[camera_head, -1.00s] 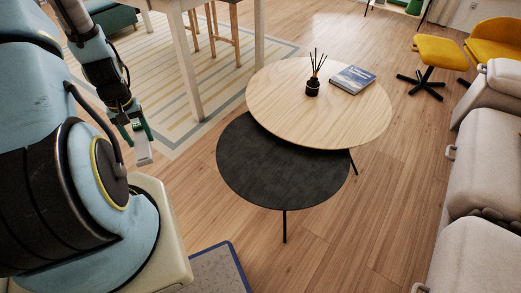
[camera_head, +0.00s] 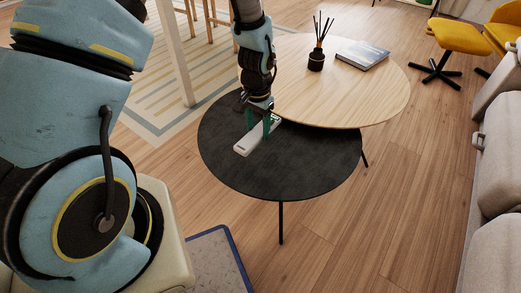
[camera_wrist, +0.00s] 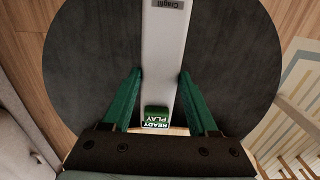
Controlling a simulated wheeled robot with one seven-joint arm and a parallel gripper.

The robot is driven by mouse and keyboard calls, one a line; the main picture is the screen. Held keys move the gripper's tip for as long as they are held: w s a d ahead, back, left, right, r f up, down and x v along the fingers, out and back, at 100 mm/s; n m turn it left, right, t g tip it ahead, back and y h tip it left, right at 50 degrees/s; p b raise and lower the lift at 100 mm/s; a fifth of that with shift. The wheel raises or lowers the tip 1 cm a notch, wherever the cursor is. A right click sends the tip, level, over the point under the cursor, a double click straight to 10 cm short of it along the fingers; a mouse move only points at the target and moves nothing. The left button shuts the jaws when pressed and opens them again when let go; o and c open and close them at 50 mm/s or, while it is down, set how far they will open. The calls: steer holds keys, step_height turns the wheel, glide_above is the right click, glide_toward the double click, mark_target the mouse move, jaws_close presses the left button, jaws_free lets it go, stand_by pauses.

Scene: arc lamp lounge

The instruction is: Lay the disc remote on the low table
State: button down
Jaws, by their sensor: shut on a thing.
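The disc remote (camera_head: 256,138) is a long white bar. In the wrist view the remote (camera_wrist: 163,50) shows a dark printed label at one end and a green "READY PLAY" patch near the other. My gripper (camera_head: 268,124) points down with its green fingers shut on the remote's sides; the fingers also show in the wrist view (camera_wrist: 161,74). The remote is over the left part of the low black round table (camera_head: 290,178). I cannot tell whether it touches the top. The table also fills much of the wrist view (camera_wrist: 90,60).
A higher pale wood round table (camera_head: 370,95) overlaps behind the black one, with a reed diffuser (camera_head: 316,60) and a book (camera_head: 362,54) on it. A beige sofa (camera_head: 492,200) stands at the right. The front and right of the black tabletop are clear.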

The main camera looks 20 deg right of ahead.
mark_target(258, 157)
step_height(258, 157, down, 9)
steer(key=shift+f+b, duration=0.15)
steer(key=shift+b, duration=0.25)
steer(key=shift+f, duration=0.1)
steer(key=shift+c, duration=0.9)
jaws_free()
step_height(258, 157, up, 12)
steer(key=shift+r+p, duration=0.15)
steer(key=shift+p, duration=0.55)
